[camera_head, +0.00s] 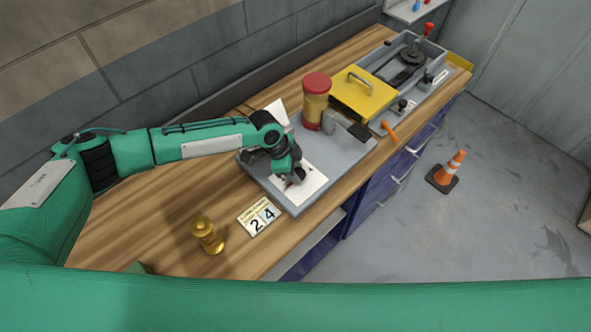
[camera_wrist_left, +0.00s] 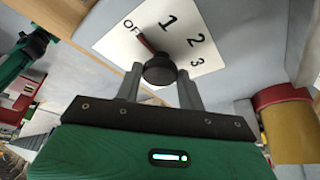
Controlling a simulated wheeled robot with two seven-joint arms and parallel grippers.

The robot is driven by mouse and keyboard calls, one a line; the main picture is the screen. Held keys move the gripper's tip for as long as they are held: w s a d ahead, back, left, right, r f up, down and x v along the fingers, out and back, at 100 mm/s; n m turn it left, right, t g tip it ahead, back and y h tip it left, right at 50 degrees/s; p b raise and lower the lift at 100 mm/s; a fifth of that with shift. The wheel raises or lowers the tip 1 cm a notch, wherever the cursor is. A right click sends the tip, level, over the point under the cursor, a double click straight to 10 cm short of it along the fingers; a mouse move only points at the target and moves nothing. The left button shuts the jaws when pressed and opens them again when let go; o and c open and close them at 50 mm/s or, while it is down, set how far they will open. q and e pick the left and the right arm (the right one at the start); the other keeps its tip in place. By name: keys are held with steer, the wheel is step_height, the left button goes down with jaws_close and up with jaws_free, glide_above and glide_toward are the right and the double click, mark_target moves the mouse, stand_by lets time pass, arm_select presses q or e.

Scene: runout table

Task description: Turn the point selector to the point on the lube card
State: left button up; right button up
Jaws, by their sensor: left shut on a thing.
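The point selector is a dark round knob (camera_wrist_left: 158,72) with a red pointer, on a white dial plate (camera_wrist_left: 185,28) marked OFF, 1, 2 and 3. The pointer lies toward OFF. My left gripper (camera_wrist_left: 160,85) is shut on the knob, one finger on each side. In the head view the left gripper (camera_head: 292,178) covers most of the knob above the white plate (camera_head: 312,185). My right gripper is not in view.
A red and yellow cylinder (camera_head: 316,100) stands on the grey base (camera_head: 345,155) behind the dial. A brass piece (camera_head: 207,236) stands near the card. Bare bench lies left.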

arm_select(q)
steer(key=m+g+b, duration=0.1)
steer(key=m+b, duration=0.1)
steer(key=b, duration=0.1)
steer(key=m+g+b, duration=0.1)
steer(key=m+b, duration=0.2)
steer(key=m+y+b, duration=0.1)
steer(key=m+b, duration=0.1)
steer(key=b, duration=0.1)
steer(key=shift+w+d+f+m+g, duration=0.2)
steer(key=shift+w+m+g, duration=0.1)
steer(key=shift+m+g, duration=0.1)
steer(key=m+g+y+b, duration=0.1)
steer(key=m+b, duration=0.3)
steer(key=shift+w+d+m, duration=0.1)
steer(key=shift+m, duration=0.2)
steer(key=m+b, duration=0.1)
steer(key=m+y, duration=0.1)
steer(key=m, duration=0.1)
steer(key=m+y+b, duration=0.1)
steer(key=shift+d+r+m+b, duration=0.15)
steer(key=shift+r+m+b, duration=0.15)
steer(key=shift+m, duration=0.1)
steer(key=o, duration=1)
steer(key=shift+c, duration=0.2)
steer(key=b+v, duration=0.2)
steer(key=v, duration=1.1)
steer(key=shift+w+d+r, duration=0.2)
steer(key=shift+w, duration=0.25)
